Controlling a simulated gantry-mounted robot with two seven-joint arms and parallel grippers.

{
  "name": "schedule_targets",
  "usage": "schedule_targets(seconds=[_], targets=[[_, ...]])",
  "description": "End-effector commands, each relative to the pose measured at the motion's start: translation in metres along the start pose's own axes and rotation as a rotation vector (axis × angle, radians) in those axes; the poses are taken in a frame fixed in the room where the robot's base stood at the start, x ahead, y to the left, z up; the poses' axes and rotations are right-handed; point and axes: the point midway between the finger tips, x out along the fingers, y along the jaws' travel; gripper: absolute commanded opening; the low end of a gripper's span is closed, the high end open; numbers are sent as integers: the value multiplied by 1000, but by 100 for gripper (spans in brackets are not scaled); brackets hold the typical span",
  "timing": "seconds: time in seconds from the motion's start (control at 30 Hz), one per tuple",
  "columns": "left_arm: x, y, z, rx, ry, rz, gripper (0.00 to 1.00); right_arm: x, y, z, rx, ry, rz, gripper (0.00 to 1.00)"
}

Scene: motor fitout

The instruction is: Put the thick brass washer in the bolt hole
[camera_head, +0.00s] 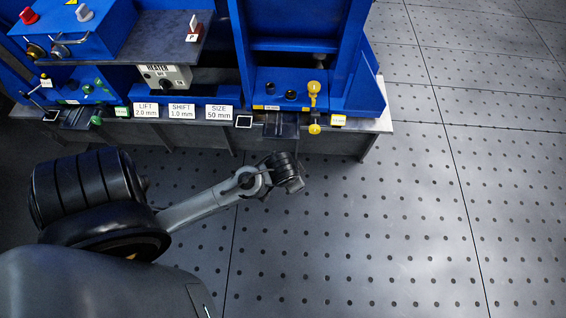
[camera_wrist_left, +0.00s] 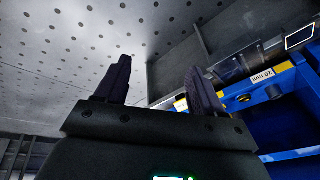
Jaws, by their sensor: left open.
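My left arm reaches in from the left in the head view and ends at my left gripper (camera_head: 292,181), over the perforated floor just in front of the blue bench. In the left wrist view, the left gripper (camera_wrist_left: 162,78) has its two dark fingers spread apart with nothing between them. I cannot make out the thick brass washer or the bolt hole in either view. My right gripper is not in view.
The perforated floor (camera_head: 390,230) is clear to the right.

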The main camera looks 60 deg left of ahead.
Motion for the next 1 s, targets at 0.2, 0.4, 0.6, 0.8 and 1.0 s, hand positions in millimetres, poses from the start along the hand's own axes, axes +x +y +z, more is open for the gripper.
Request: schedule_targets(seconds=[0.2, 0.4, 0.6, 0.8, 1.0], targets=[[-63, 57, 51, 126, 16, 130, 68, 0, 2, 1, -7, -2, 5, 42], [-84, 69, 63, 158, 26, 167, 68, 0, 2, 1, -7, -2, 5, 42], [-84, 69, 63, 159, 26, 168, 68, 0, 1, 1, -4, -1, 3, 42], [-88, 68, 61, 159, 26, 167, 68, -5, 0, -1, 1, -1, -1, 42], [-114, 64, 53, 158, 26, 167, 68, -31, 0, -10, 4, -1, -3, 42]])
